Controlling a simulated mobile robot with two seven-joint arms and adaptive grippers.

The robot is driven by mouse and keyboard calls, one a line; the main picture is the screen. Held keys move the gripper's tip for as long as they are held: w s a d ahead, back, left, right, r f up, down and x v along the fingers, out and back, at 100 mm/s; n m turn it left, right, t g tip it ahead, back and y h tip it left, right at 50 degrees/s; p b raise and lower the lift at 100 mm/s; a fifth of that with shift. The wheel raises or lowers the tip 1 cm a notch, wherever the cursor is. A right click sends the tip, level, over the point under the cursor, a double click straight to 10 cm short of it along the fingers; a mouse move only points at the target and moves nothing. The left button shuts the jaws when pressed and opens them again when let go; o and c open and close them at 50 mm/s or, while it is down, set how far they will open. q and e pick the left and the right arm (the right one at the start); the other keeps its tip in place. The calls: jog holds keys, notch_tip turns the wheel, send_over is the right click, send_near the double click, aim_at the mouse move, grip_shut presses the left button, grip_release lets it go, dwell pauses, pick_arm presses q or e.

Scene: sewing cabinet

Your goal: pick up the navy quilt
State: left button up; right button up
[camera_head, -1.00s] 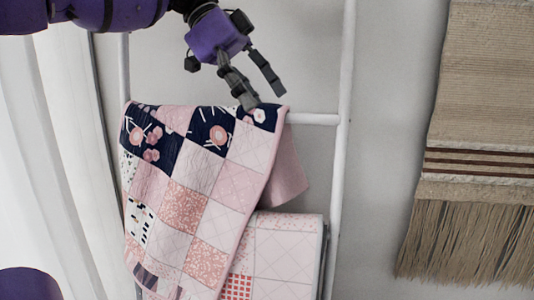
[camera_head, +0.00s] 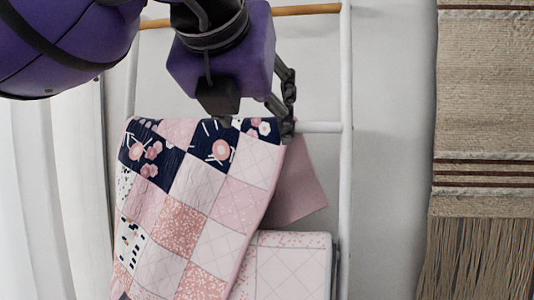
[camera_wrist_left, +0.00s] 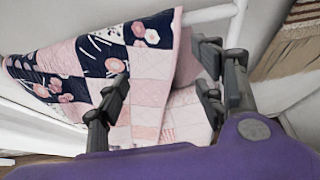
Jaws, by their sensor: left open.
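The navy quilt (camera_head: 198,185), a patchwork of navy floral, pink and white squares, hangs over a white rung of a ladder rack. In the left wrist view the quilt (camera_wrist_left: 98,62) spreads across the left and middle. My left gripper (camera_head: 283,122) is at the quilt's top right edge by the rung, its fingers pointing down. In the left wrist view the gripper (camera_wrist_left: 165,90) is open, with quilt cloth showing between and beyond its fingers. I cannot tell whether a finger touches the cloth. My wrist hides part of the rack above the quilt. My right gripper is not in view.
The white ladder rack (camera_head: 346,165) has a wooden upper rung (camera_head: 305,10). A paler pink quilt (camera_head: 295,265) hangs lower on it. A white curtain (camera_head: 60,200) is at the left. A fringed woven hanging (camera_head: 485,110) is on the right, with bare wall between.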

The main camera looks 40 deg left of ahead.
pick_arm(q)
jog(key=b+x, duration=0.2)
jog(key=x, duration=0.6)
jog(key=shift+w+f, duration=0.2)
jog(key=shift+w, duration=0.05)
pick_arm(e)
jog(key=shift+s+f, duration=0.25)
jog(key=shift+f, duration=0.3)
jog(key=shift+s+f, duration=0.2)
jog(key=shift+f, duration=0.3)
pick_arm(q)
jog(key=shift+a, duration=0.1)
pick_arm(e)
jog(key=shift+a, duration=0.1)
pick_arm(q)
jog(key=shift+o, duration=0.3)
jog(key=shift+w+f, duration=0.1)
jog(key=shift+a, duration=0.1)
grip_shut()
